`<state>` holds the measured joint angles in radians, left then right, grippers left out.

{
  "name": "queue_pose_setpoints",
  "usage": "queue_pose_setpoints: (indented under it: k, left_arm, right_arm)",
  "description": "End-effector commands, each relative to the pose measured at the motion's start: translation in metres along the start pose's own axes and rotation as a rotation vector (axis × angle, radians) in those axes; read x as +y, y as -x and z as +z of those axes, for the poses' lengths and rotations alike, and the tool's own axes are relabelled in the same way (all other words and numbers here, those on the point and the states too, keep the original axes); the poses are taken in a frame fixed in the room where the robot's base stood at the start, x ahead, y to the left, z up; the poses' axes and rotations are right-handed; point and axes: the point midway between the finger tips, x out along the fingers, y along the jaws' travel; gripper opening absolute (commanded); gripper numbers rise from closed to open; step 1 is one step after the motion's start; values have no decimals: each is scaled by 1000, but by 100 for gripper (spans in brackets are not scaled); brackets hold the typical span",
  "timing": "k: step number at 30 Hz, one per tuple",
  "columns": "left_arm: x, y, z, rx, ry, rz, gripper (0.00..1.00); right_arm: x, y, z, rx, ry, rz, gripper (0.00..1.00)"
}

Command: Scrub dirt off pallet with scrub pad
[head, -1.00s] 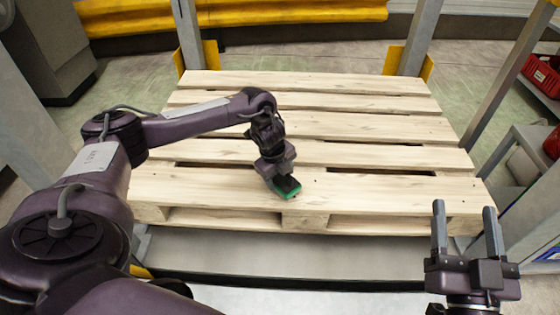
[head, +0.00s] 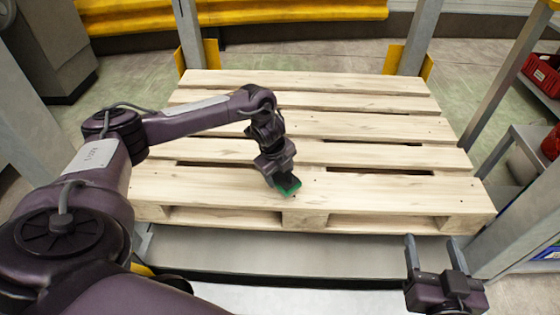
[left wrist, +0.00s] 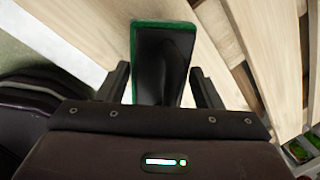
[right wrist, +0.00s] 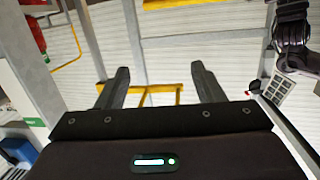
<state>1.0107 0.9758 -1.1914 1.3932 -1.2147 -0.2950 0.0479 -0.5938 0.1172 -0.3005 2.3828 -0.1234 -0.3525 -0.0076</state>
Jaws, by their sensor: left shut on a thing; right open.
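The pale wooden pallet (head: 385,187) lies flat in the middle of the head view, with bare slats and a few small dark specks on the front slat. The scrub pad (head: 289,190) is green with a black handle and is pressed down at the front slat, near its middle. My left gripper (head: 281,178) is shut on its handle. The left wrist view shows the pad (left wrist: 163,60) between the two fingers, its green edge over the slats. My right gripper (head: 434,255) is open and empty, in front of the pallet's front right corner; its fingers are apart in the right wrist view (right wrist: 160,90).
Grey metal posts (head: 415,38) with yellow feet stand behind the pallet. A yellow barrier (head: 290,10) runs along the back. A shelf with a red bin (head: 543,74) stands at the right. A grey cabinet (head: 45,45) is at the back left.

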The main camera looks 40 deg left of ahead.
Motion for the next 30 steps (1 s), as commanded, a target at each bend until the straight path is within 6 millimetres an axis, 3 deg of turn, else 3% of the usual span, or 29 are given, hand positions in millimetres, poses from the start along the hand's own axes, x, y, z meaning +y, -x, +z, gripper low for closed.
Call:
queue_pose_setpoints:
  k: [30]
  left_arm:
    - [-2,12,2,0,1,0,42]
  right_arm:
    - [-8,26,90,-418,-19,-13,62]
